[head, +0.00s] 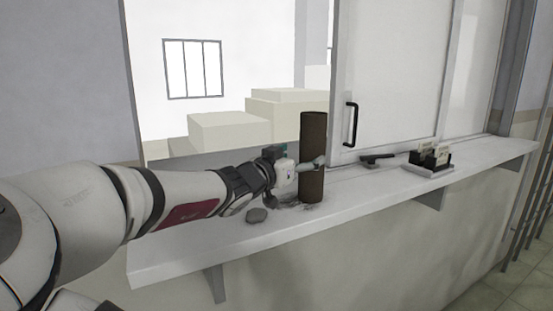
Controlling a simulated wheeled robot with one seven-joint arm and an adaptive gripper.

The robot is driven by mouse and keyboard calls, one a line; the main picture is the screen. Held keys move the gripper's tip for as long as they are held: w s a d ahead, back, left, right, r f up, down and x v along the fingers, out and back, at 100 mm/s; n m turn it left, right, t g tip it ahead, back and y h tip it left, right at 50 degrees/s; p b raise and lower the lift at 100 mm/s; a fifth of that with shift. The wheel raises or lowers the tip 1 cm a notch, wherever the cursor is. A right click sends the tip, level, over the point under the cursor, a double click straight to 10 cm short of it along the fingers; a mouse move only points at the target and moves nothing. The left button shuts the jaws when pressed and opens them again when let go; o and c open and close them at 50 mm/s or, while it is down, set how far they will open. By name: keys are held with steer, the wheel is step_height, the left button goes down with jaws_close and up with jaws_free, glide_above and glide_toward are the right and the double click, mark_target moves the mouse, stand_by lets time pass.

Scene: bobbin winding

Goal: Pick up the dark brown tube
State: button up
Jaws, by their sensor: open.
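The dark brown tube (313,150) stands upright on the light grey ledge (180,253), near the middle of the head view. My gripper (312,164) is at the tube's lower half, reaching in from the left. One finger shows across the front of the tube. The other finger is hidden, so I cannot tell whether the jaws touch the tube. The gripper is open.
A sliding panel with a black handle (350,124) stands behind the ledge to the right. A dark holder with cards (430,158) and a small dark object (377,159) lie right of the tube. A grey lump (256,215) lies below my wrist. Pale blocks (230,133) are behind.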

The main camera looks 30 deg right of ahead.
mark_target(306, 154)
steer(key=x, duration=0.4)
steer(key=shift+s+d+r, duration=0.2)
steer(key=shift+s+d, duration=0.05)
steer(key=shift+s, duration=0.1)
steer(key=shift+w+d+f+p, duration=0.1)
steer(key=shift+w+d+p, duration=0.2)
steer(key=shift+d, duration=0.1)
steer(key=shift+c, duration=0.6)
steer(key=c, duration=1.2)
